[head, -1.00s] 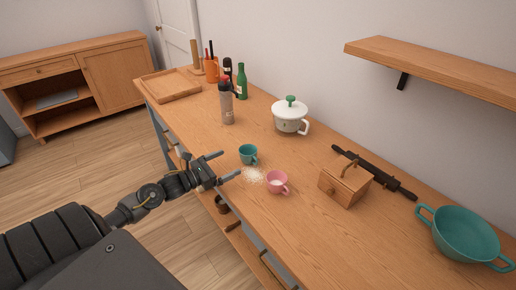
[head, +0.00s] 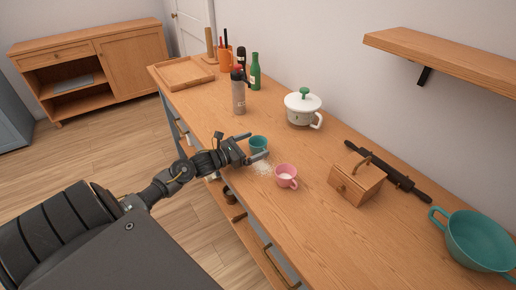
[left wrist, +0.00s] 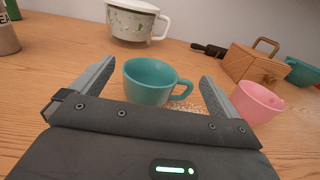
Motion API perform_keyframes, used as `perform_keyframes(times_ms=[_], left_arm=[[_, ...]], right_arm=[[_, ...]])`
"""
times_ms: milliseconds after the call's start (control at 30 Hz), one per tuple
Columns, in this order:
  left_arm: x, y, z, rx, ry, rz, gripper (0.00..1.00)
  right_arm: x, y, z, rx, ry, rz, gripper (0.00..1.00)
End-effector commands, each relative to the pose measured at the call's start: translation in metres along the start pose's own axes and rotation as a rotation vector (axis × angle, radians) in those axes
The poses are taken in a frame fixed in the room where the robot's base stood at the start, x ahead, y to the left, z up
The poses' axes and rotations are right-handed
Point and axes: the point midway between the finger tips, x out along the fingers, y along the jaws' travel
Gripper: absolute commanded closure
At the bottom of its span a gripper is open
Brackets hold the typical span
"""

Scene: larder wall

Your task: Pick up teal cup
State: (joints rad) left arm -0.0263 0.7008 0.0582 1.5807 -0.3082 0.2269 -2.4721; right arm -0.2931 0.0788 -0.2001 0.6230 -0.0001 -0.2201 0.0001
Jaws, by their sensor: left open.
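The teal cup (head: 259,144) stands upright on the wooden counter. In the left wrist view the teal cup (left wrist: 150,82) sits between the fingers, its handle pointing right toward the right finger. My left gripper (head: 252,148) is open, with one finger on each side of the cup; it also shows in the left wrist view (left wrist: 148,85). In the head view the gripper hides part of the cup's lower left side. My right gripper is not in view.
A pink cup (head: 286,176) stands close to the right, with white grains (head: 263,168) spilled beside it. A wooden box (head: 355,181), a dark rolling pin (head: 390,172) and a teal pan (head: 478,240) are further right.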

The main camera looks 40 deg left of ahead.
Motion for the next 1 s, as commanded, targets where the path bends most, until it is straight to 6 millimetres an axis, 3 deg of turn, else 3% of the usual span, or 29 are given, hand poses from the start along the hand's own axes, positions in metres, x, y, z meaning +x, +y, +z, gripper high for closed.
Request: perform_keyframes(times_ms=[300,567,833,1000], left_arm=[[0.043,-0.002,-0.003,0.0,-0.003,0.001,0.0],[0.046,-0.002,-0.003,0.001,0.0,0.0,0.0],[0.046,-0.002,-0.003,0.001,-0.001,0.0,0.31],[0.046,-0.002,-0.002,0.001,-0.002,0.0,0.34]], right_arm=[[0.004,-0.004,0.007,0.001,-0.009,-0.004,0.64],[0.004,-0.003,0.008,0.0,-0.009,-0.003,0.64],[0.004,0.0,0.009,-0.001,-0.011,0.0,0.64],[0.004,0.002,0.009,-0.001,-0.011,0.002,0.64]])
